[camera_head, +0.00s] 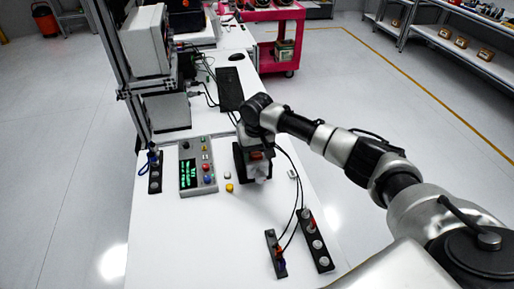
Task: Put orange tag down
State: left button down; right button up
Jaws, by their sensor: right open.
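My right arm comes in from the right, and its gripper (257,174) points down over the middle of the white table (205,245). The gripper is open. A small orange-red patch (256,155) shows at the gripper, against a dark block-like shape; I cannot tell if this is the orange tag, or whether it touches the fingers. A small yellow-orange round piece (229,187) lies on the table just left of the gripper. My left gripper is out of view.
A grey control box (207,176) with a green-lit display stands left of the gripper. Black strips with round parts lie at the front right (316,240) and far left (155,172). Cables run between the gripper area and the front strips. The front left of the table is clear.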

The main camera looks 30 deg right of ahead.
aim_at(257, 156)
notch_tip(257, 156, up, 12)
jog(key=b, duration=0.3)
